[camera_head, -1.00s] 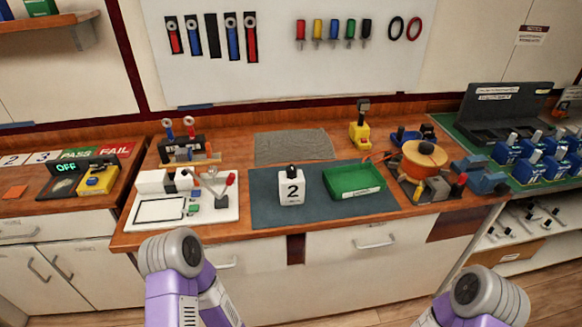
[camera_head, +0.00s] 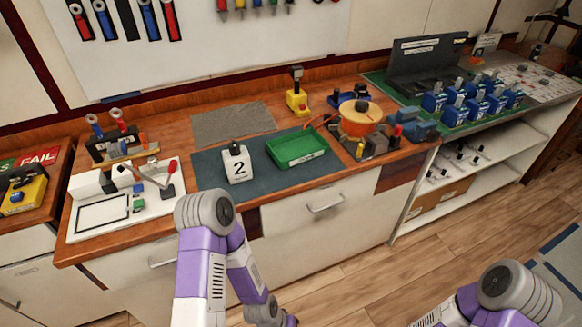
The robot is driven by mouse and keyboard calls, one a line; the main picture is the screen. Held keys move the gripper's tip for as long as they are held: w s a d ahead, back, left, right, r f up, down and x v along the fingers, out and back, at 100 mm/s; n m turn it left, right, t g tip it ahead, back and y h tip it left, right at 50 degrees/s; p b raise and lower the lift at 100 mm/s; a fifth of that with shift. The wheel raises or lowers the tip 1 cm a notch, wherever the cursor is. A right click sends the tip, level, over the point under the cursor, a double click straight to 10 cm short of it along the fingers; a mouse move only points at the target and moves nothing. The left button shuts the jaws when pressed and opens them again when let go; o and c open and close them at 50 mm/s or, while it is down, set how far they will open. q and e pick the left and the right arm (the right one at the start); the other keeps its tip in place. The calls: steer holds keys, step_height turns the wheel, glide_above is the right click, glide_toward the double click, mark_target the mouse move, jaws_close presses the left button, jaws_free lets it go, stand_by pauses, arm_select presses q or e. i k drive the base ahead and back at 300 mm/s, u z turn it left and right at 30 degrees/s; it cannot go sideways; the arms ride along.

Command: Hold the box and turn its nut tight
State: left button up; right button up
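A white box marked 2 (camera_head: 237,166) stands upright on the dark blue-grey mat (camera_head: 212,180) on the workbench. A small dark piece (camera_head: 235,148) sits on its top; I cannot tell if this is the nut. Both of my arms are in view below the bench, apart from the box. The left arm is in front of the bench and the right arm is at the lower right. The fingers of neither gripper can be seen.
A green tray (camera_head: 297,147) stands just right of the box. A white board with tools (camera_head: 125,205) lies left. An orange spool (camera_head: 358,115) is at the right, with several blue devices (camera_head: 470,103) beyond. Open floor (camera_head: 400,285) lies in front.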

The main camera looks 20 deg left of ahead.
mark_target(233, 148)
steer(key=z, duration=0.65)
steer(key=i, duration=1.15)
steer(key=u, duration=2.6)
